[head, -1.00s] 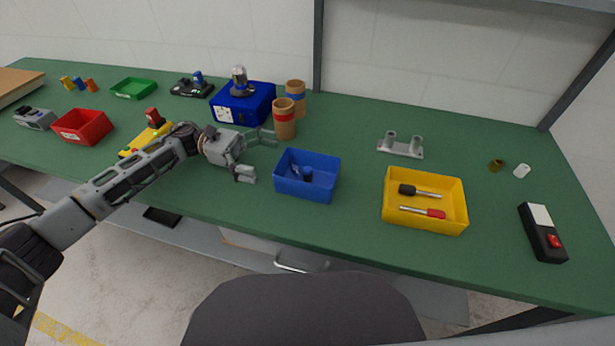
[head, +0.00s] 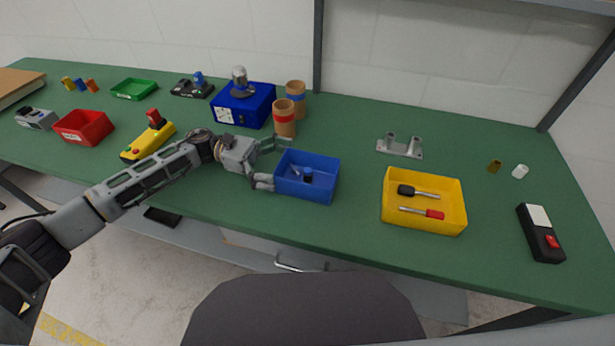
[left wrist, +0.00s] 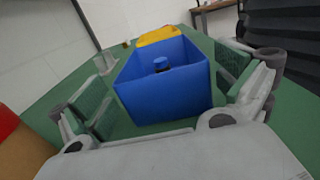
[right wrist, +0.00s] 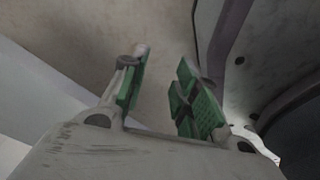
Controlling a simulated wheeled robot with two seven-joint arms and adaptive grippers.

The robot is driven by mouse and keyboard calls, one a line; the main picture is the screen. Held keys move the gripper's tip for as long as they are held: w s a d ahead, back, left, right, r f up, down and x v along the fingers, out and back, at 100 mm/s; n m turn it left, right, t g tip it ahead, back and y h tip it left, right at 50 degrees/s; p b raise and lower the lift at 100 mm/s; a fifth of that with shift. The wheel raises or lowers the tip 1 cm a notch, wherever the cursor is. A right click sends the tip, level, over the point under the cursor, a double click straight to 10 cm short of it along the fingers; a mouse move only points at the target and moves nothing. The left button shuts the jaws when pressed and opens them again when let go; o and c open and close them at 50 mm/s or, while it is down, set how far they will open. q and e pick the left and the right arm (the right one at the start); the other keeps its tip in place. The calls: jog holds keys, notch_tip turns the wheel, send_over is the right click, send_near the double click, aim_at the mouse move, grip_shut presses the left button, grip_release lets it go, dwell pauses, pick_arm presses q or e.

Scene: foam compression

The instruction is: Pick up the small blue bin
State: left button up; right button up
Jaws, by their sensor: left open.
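The small blue bin (head: 306,190) stands upright on the green table with a small dark blue part inside. In the left wrist view the bin (left wrist: 170,97) sits ahead of and partly between the two fingers. My left gripper (head: 277,163) is open at the bin's left side, one finger near its back left corner and the other near its front left corner. In the left wrist view my left gripper (left wrist: 168,100) holds nothing. I cannot tell whether a finger touches the bin. My right gripper (right wrist: 165,85) shows only in the right wrist view, open and empty, away from the table.
A yellow bin (head: 425,226) with two screwdrivers stands right of the blue bin. Brown cups (head: 284,126) and a blue box (head: 240,106) stand behind my left gripper. A yellow control box (head: 148,143) lies behind my left arm. The table (head: 340,228) is clear in front of the bin.

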pick_arm(q)
jog(key=shift+x, duration=1.65)
pick_arm(e)
jog(key=shift+s+d+f, duration=0.15)
jog(key=shift+s+d, duration=0.1)
jog(key=shift+s, duration=0.2)
jog(key=shift+s+d+f, duration=0.15)
jog(key=shift+s+d, duration=0.05)
jog(key=shift+s, duration=0.25)
jog(key=shift+w, duration=0.1)
pick_arm(q)
jog(key=c, duration=0.8)
pick_arm(e)
jog(key=shift+w+r, duration=0.15)
jog(key=shift+w, duration=0.25)
pick_arm(q)
jog(key=shift+r, duration=0.1)
